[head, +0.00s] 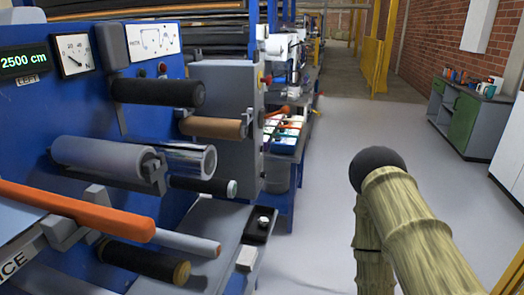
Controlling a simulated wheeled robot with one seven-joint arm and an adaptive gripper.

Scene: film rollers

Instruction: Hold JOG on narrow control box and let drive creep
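A narrow dark box (260,225) with a small light knob or button on top sits on the grey ledge (205,232) at lower centre. No JOG label is readable on it, so I cannot tell for sure that it is the control box. The machine's rollers stand left of it: a black one (158,91), a brown one (212,128), a shiny grey one (100,157) and an orange one (75,209). I cannot tell whether any roller is turning. My bamboo-textured arm (415,225) rises at lower right, apart from the box. My gripper does not show.
A light block (246,258) lies near the dark box. The floor (325,150) is open between the machines and the green-grey cabinet (464,118).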

